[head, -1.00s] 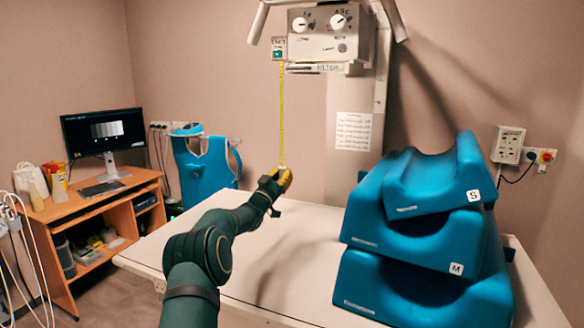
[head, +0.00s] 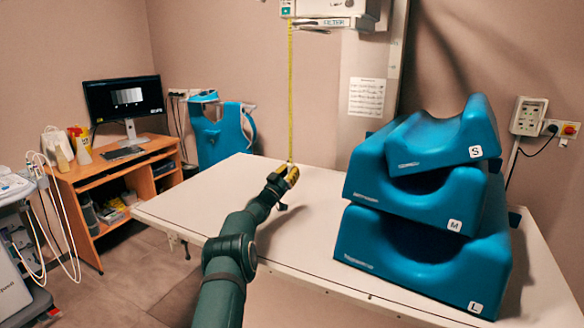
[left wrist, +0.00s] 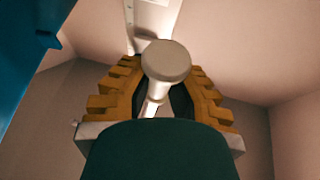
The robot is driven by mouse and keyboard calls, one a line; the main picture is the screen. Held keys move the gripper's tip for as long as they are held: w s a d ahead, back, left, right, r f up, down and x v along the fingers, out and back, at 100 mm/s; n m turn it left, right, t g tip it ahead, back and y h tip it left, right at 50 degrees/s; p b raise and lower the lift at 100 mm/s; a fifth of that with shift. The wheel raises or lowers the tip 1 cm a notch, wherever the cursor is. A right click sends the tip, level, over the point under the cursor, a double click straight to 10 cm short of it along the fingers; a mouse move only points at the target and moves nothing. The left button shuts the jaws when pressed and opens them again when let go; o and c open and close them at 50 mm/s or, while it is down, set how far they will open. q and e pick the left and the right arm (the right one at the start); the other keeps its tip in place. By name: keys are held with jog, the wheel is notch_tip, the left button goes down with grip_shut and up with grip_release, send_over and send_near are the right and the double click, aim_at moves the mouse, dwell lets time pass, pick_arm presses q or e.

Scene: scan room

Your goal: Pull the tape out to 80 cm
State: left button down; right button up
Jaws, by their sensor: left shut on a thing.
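The yellow tape (head: 290,95) hangs straight down from the unit (head: 325,10) on the wall column, beside a small box with a green spot. Its lower end reaches my left gripper (head: 288,172), just above the white table. My left gripper is shut on the tape's end. In the left wrist view its yellow ridged fingers (left wrist: 160,100) stand on both sides of a pale round knob-like piece (left wrist: 166,62), with a pale strip running up behind it. The tape's markings are too small to read. My right gripper is not in view.
The white table (head: 190,205) lies under my left arm. Stacked blue cushions (head: 425,235) marked S, M and L stand on its right. A desk with a monitor (head: 124,97) and a blue apron (head: 218,135) are at the back left. The table's left part is clear.

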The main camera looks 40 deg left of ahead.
pick_arm(q)
jog(key=shift+a+f, duration=0.1)
jog(key=shift+f, duration=0.35)
jog(key=c, duration=1.1)
grip_release()
jog(key=shift+c, duration=0.2)
jog(key=shift+s+r, duration=0.1)
jog(key=v, duration=0.7)
jog(key=shift+s, duration=0.25)
